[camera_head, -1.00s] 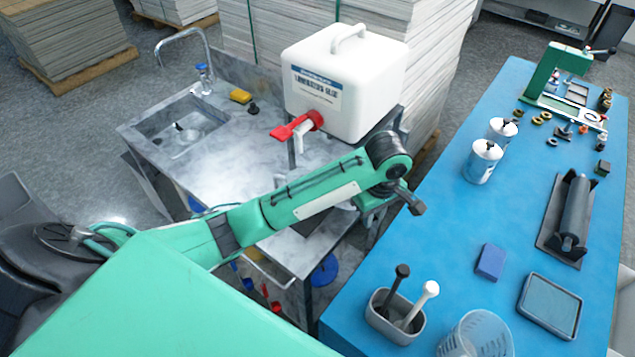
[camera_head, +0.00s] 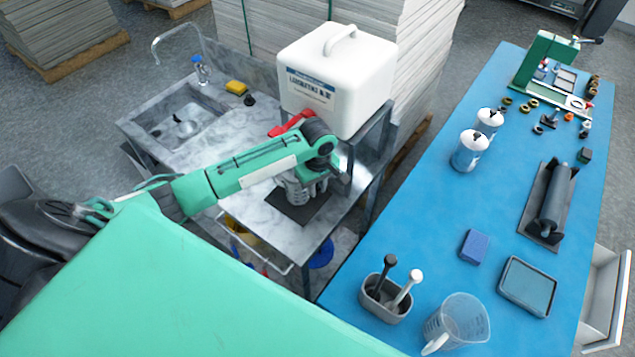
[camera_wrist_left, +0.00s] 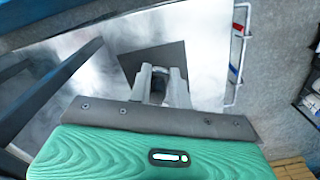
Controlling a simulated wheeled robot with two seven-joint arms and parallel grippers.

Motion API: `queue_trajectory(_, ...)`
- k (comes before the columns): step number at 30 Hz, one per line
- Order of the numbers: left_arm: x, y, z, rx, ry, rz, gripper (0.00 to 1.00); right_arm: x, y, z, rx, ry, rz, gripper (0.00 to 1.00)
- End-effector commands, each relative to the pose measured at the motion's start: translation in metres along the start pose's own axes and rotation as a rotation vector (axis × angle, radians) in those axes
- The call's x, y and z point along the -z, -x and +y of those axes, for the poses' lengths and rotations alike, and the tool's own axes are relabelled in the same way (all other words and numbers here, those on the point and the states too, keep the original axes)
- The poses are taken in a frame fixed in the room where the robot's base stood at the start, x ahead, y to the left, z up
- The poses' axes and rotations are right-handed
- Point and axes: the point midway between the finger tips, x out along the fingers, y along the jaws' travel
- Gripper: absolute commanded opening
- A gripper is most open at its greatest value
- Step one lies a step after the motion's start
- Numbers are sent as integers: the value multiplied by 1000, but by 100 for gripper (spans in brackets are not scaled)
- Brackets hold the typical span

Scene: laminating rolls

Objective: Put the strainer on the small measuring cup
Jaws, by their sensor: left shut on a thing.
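My left gripper (camera_head: 299,192) is low over a dark square mat (camera_head: 283,210) on the metal sink table, below the white glue canister. It is shut on a small grey thing, mostly hidden by the fingers; I cannot tell whether this is the strainer or the small measuring cup. In the left wrist view the gripper's pale fingers (camera_wrist_left: 162,80) stand over the same mat (camera_wrist_left: 158,56), and what is between them is unclear. A large clear measuring cup (camera_head: 462,318) stands on the blue table. My right gripper is not in view.
The glue canister (camera_head: 338,75) with its red tap (camera_head: 292,124) stands close behind my left wrist. The sink (camera_head: 178,118) is to the left. The blue table (camera_head: 420,235) on the right holds a grey caddy (camera_head: 385,300), cans (camera_head: 470,151) and a roller (camera_head: 553,203).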

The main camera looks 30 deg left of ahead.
Motion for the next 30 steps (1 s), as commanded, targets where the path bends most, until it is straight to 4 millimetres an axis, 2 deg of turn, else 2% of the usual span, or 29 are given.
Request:
queue_trajectory(12, 0, -6, 0, 1, 0, -1, 0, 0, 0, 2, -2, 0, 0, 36)
queue_trajectory(13, 0, -6, 0, 0, 0, 0, 23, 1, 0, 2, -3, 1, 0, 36)
queue_trajectory(16, 0, -6, 0, 0, 0, 0, 41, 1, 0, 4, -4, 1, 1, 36)
queue_trajectory(25, 0, -4, 0, 0, -1, 1, 41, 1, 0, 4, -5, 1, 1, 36)
queue_trajectory(30, 0, 11, 2, -5, -1, 2, 41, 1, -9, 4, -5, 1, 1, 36)
